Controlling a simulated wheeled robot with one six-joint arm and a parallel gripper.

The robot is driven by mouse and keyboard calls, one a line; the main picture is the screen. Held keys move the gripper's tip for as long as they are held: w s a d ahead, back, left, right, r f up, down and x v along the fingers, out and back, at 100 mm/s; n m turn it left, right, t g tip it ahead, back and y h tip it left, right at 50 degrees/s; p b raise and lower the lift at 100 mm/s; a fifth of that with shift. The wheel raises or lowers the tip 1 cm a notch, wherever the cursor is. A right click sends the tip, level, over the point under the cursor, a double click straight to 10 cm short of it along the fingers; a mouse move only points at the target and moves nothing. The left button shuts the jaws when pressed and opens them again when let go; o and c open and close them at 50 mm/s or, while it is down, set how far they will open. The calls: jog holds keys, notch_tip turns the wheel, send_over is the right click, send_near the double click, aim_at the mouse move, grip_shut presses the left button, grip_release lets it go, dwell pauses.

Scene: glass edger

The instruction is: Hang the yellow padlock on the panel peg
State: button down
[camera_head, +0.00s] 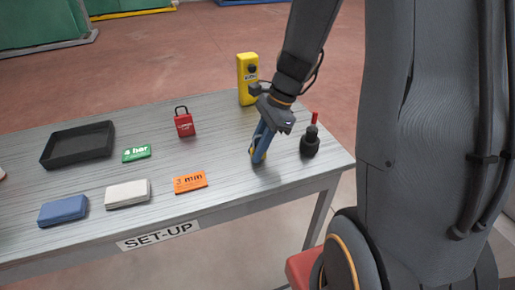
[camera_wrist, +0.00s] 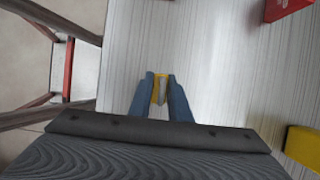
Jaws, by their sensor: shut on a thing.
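My gripper (camera_head: 259,158) reaches down over the right part of the set-up table, its blue fingers shut on the yellow padlock (camera_wrist: 160,84). In the wrist view my gripper (camera_wrist: 160,92) has the padlock's yellow body and a grey part of it between the fingertips. In the head view the fingers hide most of the padlock, and only a little yellow shows near the tips. The tips are at or just above the tabletop; I cannot tell if the padlock touches it. The panel and its peg are not in view.
On the table (camera_head: 222,205) a yellow box (camera_head: 247,80) stands behind my gripper. A dark bottle-like object with a red top (camera_head: 310,140) stands close right. A red padlock (camera_head: 184,122), green tag (camera_head: 136,153), orange tag (camera_head: 190,182) and black tray (camera_head: 78,145) are left.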

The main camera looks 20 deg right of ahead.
jog(key=shift+f, duration=0.2)
jog(key=shift+f, duration=0.2)
jog(key=c, duration=1.6)
grip_release()
jog(key=shift+c, duration=0.2)
jog(key=shift+f+b, duration=0.1)
jog(key=shift+b, duration=0.45)
